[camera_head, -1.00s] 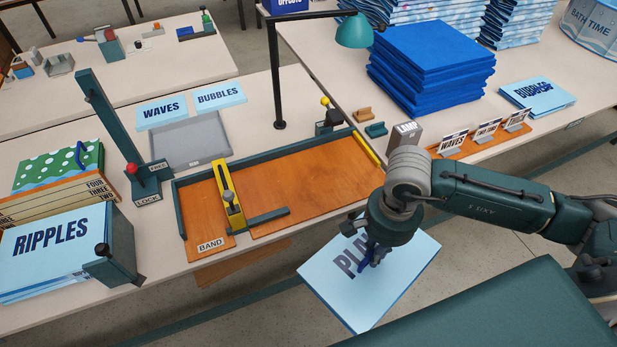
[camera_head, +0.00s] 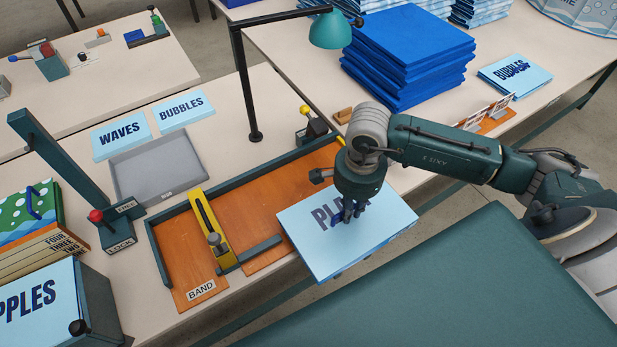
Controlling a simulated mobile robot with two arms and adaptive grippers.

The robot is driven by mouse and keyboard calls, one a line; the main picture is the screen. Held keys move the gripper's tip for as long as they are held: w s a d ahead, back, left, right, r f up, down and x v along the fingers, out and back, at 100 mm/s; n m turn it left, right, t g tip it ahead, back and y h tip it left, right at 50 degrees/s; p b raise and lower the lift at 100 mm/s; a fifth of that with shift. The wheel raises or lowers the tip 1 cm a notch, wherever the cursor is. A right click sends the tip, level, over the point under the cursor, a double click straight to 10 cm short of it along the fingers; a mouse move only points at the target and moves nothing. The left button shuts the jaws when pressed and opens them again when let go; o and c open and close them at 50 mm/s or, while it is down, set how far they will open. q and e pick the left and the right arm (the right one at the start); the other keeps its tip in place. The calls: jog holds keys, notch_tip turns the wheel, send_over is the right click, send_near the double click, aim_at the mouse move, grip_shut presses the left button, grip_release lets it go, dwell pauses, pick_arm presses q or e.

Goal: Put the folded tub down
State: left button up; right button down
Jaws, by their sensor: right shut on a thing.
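The folded tub (camera_head: 375,240) is a flat light-blue packet with dark letters, of which "PL" can be read. My right gripper (camera_head: 347,217) is shut on it from above, fingers at the printed word, and covers part of the lettering. The packet is held at the right front part of the orange wooden board, overlapping the board's edge in the picture. Whether it touches the board I cannot tell. My left gripper is not in view.
The orange board (camera_head: 190,262) has green rails, a yellow clamp (camera_head: 212,230) and a BAND label. A grey tray (camera_head: 157,167) and WAVES (camera_head: 122,136) and BUBBLES (camera_head: 187,112) packets lie behind. A blue stack (camera_head: 408,55) and a lamp (camera_head: 331,30) stand at the back.

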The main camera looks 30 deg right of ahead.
aim_at(333, 199)
jog(key=w, duration=0.6)
jog(key=shift+w+a+r, duration=0.15)
jog(key=shift+a, duration=0.2)
jog(key=shift+w+a+f+b, duration=0.1)
jog(key=shift+w+f+b, duration=0.55)
jog(key=shift+w, duration=0.7)
jog(key=shift+w+a+f+b, duration=0.1)
jog(key=shift+w+f+b, duration=0.5)
jog(key=shift+w, duration=0.75)
jog(key=shift+w+a+f+b, duration=0.1)
jog(key=shift+w+f+b, duration=0.3)
jog(key=shift+w+b, duration=0.7)
jog(key=shift+w+f, duration=0.2)
jog(key=shift+w, duration=0.1)
pick_arm(q)
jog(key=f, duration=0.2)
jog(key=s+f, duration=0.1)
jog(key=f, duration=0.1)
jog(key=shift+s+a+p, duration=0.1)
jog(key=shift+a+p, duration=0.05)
jog(key=shift+p, duration=0.2)
pick_arm(e)
jog(key=shift+d+r, duration=0.1)
